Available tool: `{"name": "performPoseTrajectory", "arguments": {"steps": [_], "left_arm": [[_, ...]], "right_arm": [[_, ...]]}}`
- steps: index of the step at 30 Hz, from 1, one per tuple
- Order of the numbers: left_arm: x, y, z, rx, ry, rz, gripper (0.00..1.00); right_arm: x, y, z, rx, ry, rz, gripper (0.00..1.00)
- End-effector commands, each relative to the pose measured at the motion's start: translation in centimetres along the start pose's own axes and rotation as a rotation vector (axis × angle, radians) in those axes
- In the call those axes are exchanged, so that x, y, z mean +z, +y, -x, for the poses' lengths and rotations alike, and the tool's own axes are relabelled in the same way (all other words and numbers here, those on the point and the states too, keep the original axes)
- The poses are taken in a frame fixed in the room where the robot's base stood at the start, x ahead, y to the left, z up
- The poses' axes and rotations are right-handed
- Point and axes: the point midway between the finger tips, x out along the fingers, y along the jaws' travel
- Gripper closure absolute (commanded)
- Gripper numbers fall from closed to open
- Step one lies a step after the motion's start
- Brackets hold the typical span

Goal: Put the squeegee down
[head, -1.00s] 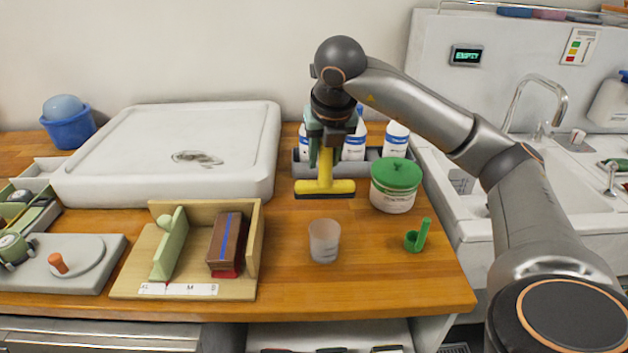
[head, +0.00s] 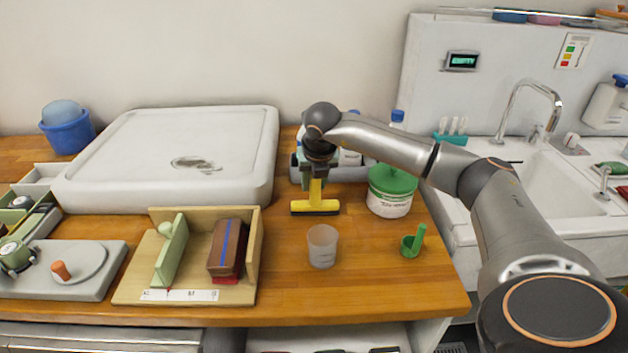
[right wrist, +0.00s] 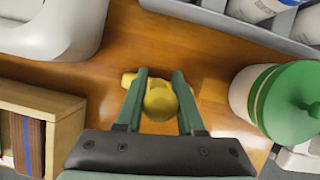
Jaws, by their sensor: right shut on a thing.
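The squeegee (head: 315,207) is yellow with a dark rubber edge along its wide head. It hangs upright, handle up, with its head at or just above the wooden counter (head: 380,285); I cannot tell whether it touches. My right gripper (head: 314,178) points down and is shut on the handle. In the right wrist view the green fingers (right wrist: 158,90) sit on both sides of the yellow handle (right wrist: 160,103), and part of the squeegee head shows beyond them. My left gripper is not in view.
A green-lidded tub (head: 390,190) stands close to the right. A grey tray with bottles (head: 350,171) is behind. A clear cup (head: 322,246) and a green holder (head: 413,242) stand in front. A white slab (head: 165,165) and wooden stand (head: 130,284) are left.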

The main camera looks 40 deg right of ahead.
Motion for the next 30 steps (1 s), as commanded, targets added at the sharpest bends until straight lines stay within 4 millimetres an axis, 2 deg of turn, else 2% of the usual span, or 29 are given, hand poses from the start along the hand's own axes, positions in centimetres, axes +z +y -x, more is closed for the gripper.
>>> {"name": "performPoseTrajectory", "arguments": {"steps": [8,9,16,25,30], "left_arm": [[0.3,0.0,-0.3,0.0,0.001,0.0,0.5],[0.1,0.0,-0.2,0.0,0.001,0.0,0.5],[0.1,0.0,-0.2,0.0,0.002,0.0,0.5],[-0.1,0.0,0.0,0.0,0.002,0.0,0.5],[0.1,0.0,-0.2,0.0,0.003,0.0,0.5]], "right_arm": [[-0.1,0.0,-0.4,0.001,-0.002,-0.001,1.0],[-0.1,0.0,-0.2,0.0,0.0,-0.001,0.58],[-0.1,0.0,-0.2,0.0,0.0,-0.001,0.33],[0.1,0.0,0.1,0.0,-0.001,-0.001,0.33],[0.1,0.0,2.1,0.003,-0.005,-0.002,0.33]]}}
